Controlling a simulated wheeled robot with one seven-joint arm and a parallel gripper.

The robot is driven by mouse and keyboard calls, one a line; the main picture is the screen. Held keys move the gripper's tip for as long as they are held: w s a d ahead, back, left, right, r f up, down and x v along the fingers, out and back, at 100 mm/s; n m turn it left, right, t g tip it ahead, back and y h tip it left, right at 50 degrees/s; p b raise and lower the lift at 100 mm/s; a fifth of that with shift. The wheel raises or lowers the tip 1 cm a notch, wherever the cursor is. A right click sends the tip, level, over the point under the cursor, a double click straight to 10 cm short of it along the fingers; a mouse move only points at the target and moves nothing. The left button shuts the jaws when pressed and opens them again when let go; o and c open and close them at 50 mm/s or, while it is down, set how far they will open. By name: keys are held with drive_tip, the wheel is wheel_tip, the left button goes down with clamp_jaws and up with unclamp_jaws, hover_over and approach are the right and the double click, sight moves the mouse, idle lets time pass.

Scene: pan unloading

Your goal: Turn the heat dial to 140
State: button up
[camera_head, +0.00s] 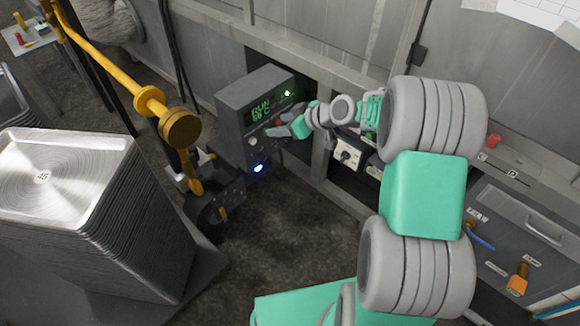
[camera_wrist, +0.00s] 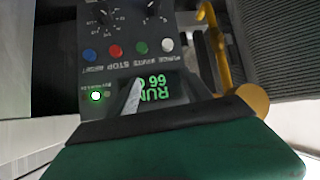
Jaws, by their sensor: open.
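The grey control box (camera_head: 246,98) stands left of my arm in the head view. Its green display (camera_head: 261,108) reads RUN above a small number that looks like 99 C. In the wrist view the box face is upside down, with the display (camera_wrist: 152,88) in front of my gripper (camera_wrist: 131,100). Two dark dials with scale marks, one at left (camera_wrist: 100,14) and one at right (camera_wrist: 163,4), are cut by the top edge. I cannot read which is the heat dial or its setting. My gripper (camera_head: 285,127) is open, close to the box face, and partly hides it.
A row of blue (camera_wrist: 89,54), red (camera_wrist: 116,50), green (camera_wrist: 141,47) and white (camera_wrist: 167,45) buttons lies between display and dials. A yellow pipe (camera_head: 110,72) and a tall stack of metal pans (camera_head: 70,180) stand left of the box.

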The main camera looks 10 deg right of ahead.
drive_tip(key=w+d+f+t+y+b, duration=0.1)
drive_tip(key=w+f+b, duration=0.15)
drive_tip(key=f, duration=0.25)
drive_tip(key=w+d+f+t+y+b, duration=0.1)
drive_tip(key=d+f+b, duration=0.15)
drive_tip(key=f, duration=0.25)
drive_tip(key=w+d+f+t+b, duration=0.1)
drive_tip(key=f+b, duration=0.2)
drive_tip(key=f, duration=0.3)
drive_tip(key=t+y+b, duration=0.1)
drive_tip(key=t+b, duration=0.3)
approach(288, 142)
drive_tip(key=x, duration=0.2)
drive_tip(key=b+x, duration=0.2)
drive_tip(key=x, duration=0.5)
drive_tip(key=shift+s+a, duration=0.1)
drive_tip(key=shift+s, duration=0.05)
drive_tip(key=shift+w+a+r, duration=0.15)
drive_tip(key=shift+w, duration=0.05)
drive_tip(key=shift+c, duration=0.5)
clamp_jaws()
